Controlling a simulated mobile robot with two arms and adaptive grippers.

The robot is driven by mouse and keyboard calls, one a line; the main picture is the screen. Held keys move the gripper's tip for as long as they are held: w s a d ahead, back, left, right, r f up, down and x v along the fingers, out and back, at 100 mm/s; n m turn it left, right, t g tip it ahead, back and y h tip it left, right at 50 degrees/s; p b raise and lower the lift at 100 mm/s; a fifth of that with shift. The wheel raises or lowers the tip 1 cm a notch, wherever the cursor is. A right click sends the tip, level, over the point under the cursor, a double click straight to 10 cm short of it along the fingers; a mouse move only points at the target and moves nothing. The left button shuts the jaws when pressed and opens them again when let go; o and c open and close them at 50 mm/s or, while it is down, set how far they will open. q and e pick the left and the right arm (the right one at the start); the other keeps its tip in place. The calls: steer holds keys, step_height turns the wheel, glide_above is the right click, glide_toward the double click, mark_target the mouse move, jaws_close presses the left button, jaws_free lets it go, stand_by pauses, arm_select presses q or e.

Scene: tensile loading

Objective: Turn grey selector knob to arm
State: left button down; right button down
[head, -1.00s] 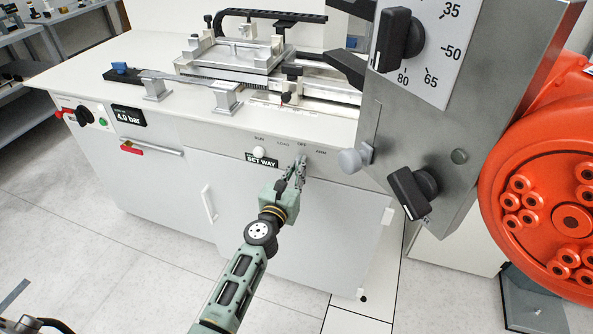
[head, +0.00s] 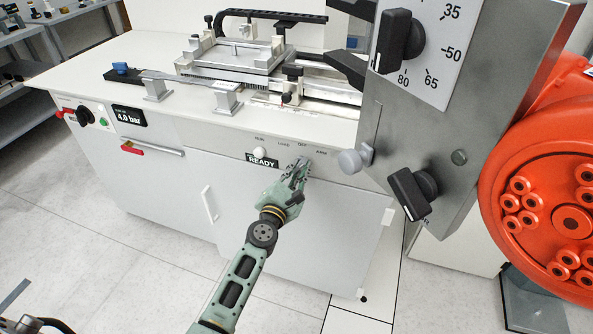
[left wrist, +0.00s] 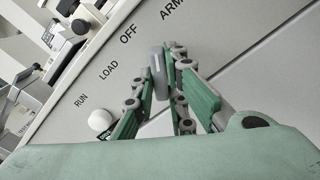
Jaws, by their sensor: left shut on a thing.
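The grey selector knob (left wrist: 158,74) is on the front panel of the white bench, below the printed labels RUN, LOAD, OFF and ARM. In the left wrist view, its narrow grip points up the picture, roughly between OFF (left wrist: 128,33) and ARM (left wrist: 172,9); its exact setting is hard to tell. My left gripper (head: 301,168) is shut on the knob, with green and grey fingers on both sides of it; it also shows in the left wrist view (left wrist: 162,88). In the head view the fingers mostly hide the knob. My right gripper is not in view.
A small display (head: 262,161) left of the knob reads READY, with a white button (head: 259,153) above it. A grey dial panel (head: 470,130) with black knobs stands close at the right, beside a large orange wheel (head: 555,200). Clamps (head: 235,55) sit on the bench top.

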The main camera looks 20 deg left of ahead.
arm_select(q)
steer(key=shift+m, duration=0.8)
steer(key=c, duration=1.8)
jaws_free()
steer(key=shift+o, duration=0.2)
steer(key=s, duration=1.2)
steer(key=shift+a, duration=0.2)
